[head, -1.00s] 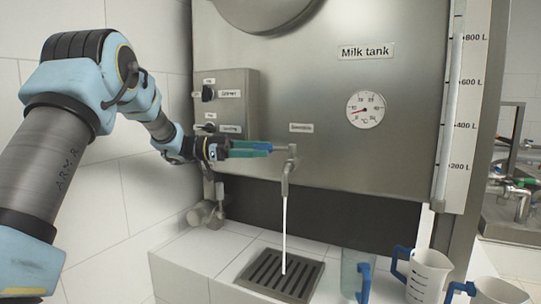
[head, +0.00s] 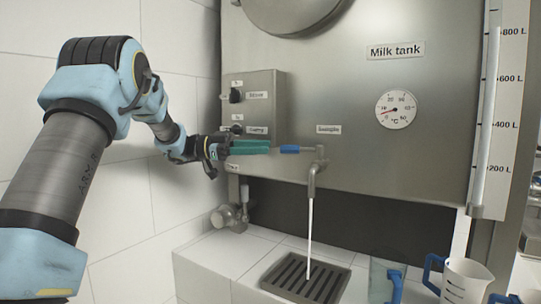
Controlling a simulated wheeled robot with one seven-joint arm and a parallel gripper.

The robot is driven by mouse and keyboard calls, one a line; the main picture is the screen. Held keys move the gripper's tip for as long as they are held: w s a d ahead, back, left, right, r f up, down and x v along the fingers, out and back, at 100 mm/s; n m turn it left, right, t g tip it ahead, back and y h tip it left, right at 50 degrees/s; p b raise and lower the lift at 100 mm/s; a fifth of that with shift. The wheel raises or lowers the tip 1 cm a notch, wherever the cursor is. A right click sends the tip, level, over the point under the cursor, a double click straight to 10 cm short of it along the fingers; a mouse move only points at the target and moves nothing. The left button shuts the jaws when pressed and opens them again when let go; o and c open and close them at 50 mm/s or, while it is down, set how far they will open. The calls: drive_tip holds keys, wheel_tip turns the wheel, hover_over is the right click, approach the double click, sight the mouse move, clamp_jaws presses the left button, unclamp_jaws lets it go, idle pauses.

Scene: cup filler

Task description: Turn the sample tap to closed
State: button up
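The sample tap (head: 316,172) sticks out of the front of the steel milk tank, in the head view. Its blue-gripped lever (head: 290,149) lies about level and points left. A thin white stream (head: 310,235) runs from the spout down to the drain grate. My gripper (head: 268,147) is left of the lever, its green fingers pointing right at the lever's blue end. A small gap seems to show between fingertips and lever; depth is hard to judge. The fingers are seen side-on, so their opening is unclear.
The drain grate (head: 278,278) is set in a white tiled ledge. A control box (head: 265,95) with knobs is close above my gripper. A clear jug with a blue handle (head: 395,287) and a white jug (head: 463,283) stand at the lower right. A pipe valve (head: 226,216) is below left.

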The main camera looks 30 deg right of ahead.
drive_tip(key=s+a+m+t+h+b, duration=0.2)
drive_tip(key=s+t, duration=0.1)
drive_tip(key=s+a+r+m+t+h+b, duration=0.1)
drive_tip(key=s+m+t+b, duration=0.1)
drive_tip(key=shift+a+h, duration=0.25)
drive_tip(key=shift+h, duration=0.15)
clamp_jaws()
drive_tip(key=s+a+f+m+t+b, duration=0.3)
drive_tip(key=s+a+f+t+b, duration=0.1)
drive_tip(key=s+a+t, duration=0.25)
drive_tip(key=p, duration=0.5)
approach(294, 151)
drive_tip(key=s+d, duration=0.3)
drive_tip(key=d, duration=0.1)
drive_tip(key=shift+w+d+r+m+t+h+p, duration=0.15)
drive_tip(key=shift+w+d+p, duration=0.15)
drive_tip(key=shift+w, duration=0.2)
drive_tip(key=shift+w+d+f+m+t+h+p, duration=0.15)
drive_tip(key=shift+w+d+p, duration=0.15)
drive_tip(key=shift+w, duration=0.25)
drive_tip(key=shift+w+d+r+t+p, duration=0.15)
drive_tip(key=shift+w+d+p, duration=0.15)
drive_tip(key=shift+w, duration=0.2)
